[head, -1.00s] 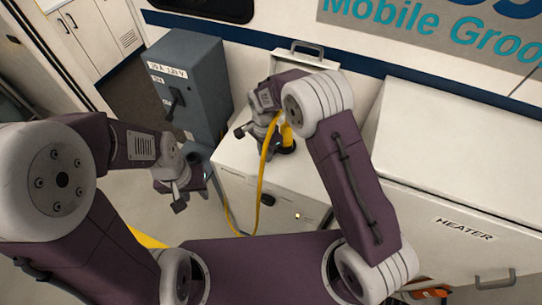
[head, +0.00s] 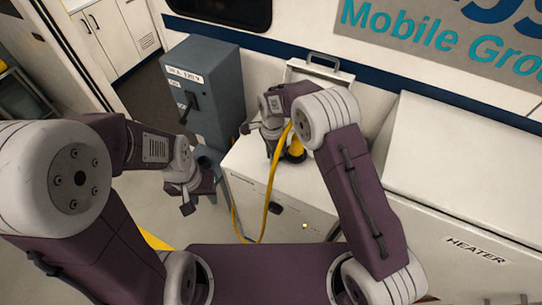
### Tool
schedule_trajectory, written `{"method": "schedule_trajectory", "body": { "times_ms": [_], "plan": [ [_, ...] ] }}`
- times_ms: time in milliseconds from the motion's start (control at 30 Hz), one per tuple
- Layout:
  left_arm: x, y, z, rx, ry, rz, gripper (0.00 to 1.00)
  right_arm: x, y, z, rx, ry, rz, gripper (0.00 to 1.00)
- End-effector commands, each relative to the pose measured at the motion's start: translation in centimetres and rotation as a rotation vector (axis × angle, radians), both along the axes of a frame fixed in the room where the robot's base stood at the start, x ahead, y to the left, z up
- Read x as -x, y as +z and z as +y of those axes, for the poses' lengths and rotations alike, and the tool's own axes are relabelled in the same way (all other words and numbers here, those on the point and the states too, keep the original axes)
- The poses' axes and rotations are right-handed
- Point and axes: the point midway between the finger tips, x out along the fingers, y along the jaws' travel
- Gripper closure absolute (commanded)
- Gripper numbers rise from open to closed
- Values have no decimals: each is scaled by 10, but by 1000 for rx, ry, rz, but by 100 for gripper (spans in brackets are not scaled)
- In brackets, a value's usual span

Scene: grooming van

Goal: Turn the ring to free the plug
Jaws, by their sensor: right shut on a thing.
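A yellow plug (head: 297,146) with a yellow cable (head: 270,190) stands in a dark round base on top of the white cabinet (head: 245,157). My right gripper (head: 262,138) is at the plug from its left side and is shut on it; the arm and wrist hide part of the grip. I cannot make out the ring apart from the plug and its dark base. My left gripper (head: 191,195) hangs in front of the grey switch box, away from the plug. Its fingers look spread apart, with nothing seen between them.
The grey switch box (head: 212,85) with a dark lever stands left of the white cabinet. The heater box (head: 455,190) fills the right side. The yellow cable hangs down the cabinet's front. The floor at left has free room.

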Motion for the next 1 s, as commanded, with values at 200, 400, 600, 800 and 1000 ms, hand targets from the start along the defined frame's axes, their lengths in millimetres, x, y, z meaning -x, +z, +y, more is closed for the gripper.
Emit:
{"method": "schedule_trajectory", "body": {
  "times_ms": [200, 400, 600, 800, 1000],
  "plan": [
    [0, 0, 0, 0, 0, 0, 64, 0, 0, -3, 4, 0, 0, 59],
    [0, 0, 0, 0, 0, 0, 64, 0, 0, -1, 3, 1, 1, 59],
    [0, -12, 0, 0, 0, 0, 64, -1, 22, -2, -1, 0, -5, 59],
    [0, -22, 0, 0, 0, 0, 64, -1, 66, -4, -1, 0, -3, 59],
    [0, -24, 0, 0, 0, 0, 64, -1, 89, -5, 0, -1, 0, 59]
  ]
}}
